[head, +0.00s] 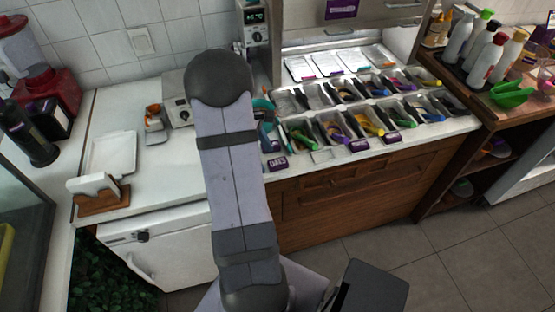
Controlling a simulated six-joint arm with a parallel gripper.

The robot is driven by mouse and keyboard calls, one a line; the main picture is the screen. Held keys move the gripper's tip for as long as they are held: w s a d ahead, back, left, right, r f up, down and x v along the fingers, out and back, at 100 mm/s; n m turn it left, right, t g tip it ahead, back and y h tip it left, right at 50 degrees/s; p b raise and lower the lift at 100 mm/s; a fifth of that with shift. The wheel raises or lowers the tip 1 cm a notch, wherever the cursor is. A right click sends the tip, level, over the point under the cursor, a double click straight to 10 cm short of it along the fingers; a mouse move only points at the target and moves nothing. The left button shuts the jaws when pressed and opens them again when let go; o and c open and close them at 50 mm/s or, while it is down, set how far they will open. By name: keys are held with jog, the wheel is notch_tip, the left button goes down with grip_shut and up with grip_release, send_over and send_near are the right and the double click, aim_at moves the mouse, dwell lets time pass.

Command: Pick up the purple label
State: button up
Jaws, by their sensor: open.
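Several small purple labels sit along the front edge of the topping counter. One purple label (277,163) with pale lettering is at the left, just right of my arm. Another purple label (359,145) is near the middle, and a third purple label (408,136) is farther right. A larger purple sign (342,8) is on the upper cabinet. I cannot tell which one the task means. My arm rises through the middle of the head view and bends at a dark joint. My gripper is hidden behind the arm, so its fingers and its distance to the labels do not show.
Bins with coloured-handled scoops (345,120) fill the topping counter behind the labels. A white tray (110,153) and a napkin holder (103,200) stand on the left counter. Bottles (484,50) and a green scoop (512,95) stand on the right shelf.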

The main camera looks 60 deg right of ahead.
aim_at(276, 163)
jog(key=shift+s+d+r+n+h, duration=0.15)
jog(key=shift+d+r+n, duration=0.15)
jog(key=shift+n, duration=0.95)
jog(key=shift+w+d+r+n+h, duration=0.15)
jog(key=shift+d+n, duration=0.2)
jog(key=shift+n, duration=0.95)
jog(key=shift+s+d+r+n+h, duration=0.1)
jog(key=shift+d+r+n, duration=0.2)
jog(key=shift+n, duration=0.95)
jog(key=shift+d+f, duration=0.1)
jog(key=shift+f, duration=0.05)
jog(key=shift+p+x, duration=1.4)
jog(key=shift+x, duration=2.15)
jog(key=c, duration=1.2)
